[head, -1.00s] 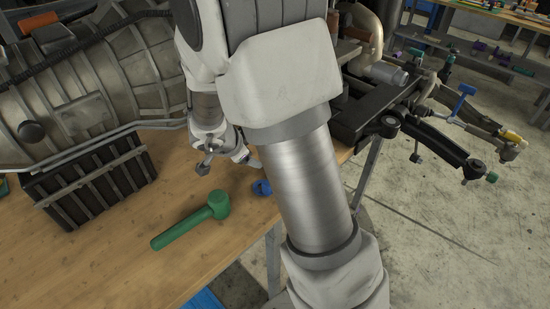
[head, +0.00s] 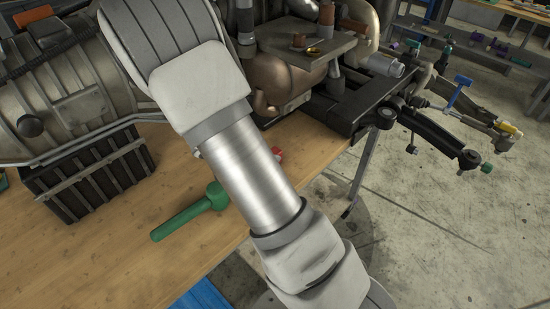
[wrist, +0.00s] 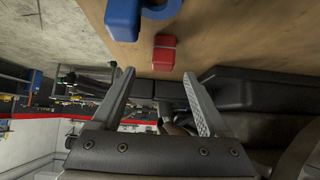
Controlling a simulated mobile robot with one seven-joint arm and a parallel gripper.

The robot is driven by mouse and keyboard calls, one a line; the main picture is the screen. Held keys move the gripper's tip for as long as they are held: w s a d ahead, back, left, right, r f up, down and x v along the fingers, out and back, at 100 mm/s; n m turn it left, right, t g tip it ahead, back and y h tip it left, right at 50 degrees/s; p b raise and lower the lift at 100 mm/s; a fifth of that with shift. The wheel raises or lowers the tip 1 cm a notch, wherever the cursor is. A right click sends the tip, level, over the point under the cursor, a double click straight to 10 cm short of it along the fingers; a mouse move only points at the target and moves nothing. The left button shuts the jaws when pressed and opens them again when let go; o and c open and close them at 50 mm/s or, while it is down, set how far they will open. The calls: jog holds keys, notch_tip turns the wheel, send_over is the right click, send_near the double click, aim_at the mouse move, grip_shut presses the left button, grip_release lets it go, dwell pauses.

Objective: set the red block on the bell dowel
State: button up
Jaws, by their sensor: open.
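The red block (head: 277,152) shows in the head view just right of my forearm, on the wooden table. In the wrist view the red block (wrist: 163,53) lies on the wood beyond my fingertips, beside a blue part (wrist: 124,18). My gripper (wrist: 159,78) is open and empty, its two fingers apart with a gap to the red block. In the head view my arm hides the gripper.
A green mallet (head: 190,211) lies on the wooden table (head: 110,246) left of my forearm. A dark ribbed crate (head: 88,174) and a large metal housing (head: 65,90) stand at the left. A black frame (head: 345,108) is at the table's right end.

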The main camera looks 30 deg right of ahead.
jog(key=shift+w+b+x, duration=0.15)
jog(key=shift+b+x, duration=0.05)
jog(key=shift+x, duration=1.35)
jog(key=shift+w+b+x, duration=0.15)
jog(key=shift+b+x, duration=0.05)
jog(key=shift+x, duration=1.35)
jog(key=shift+d+r, duration=0.1)
jog(key=shift+r, duration=0.1)
grip_shut()
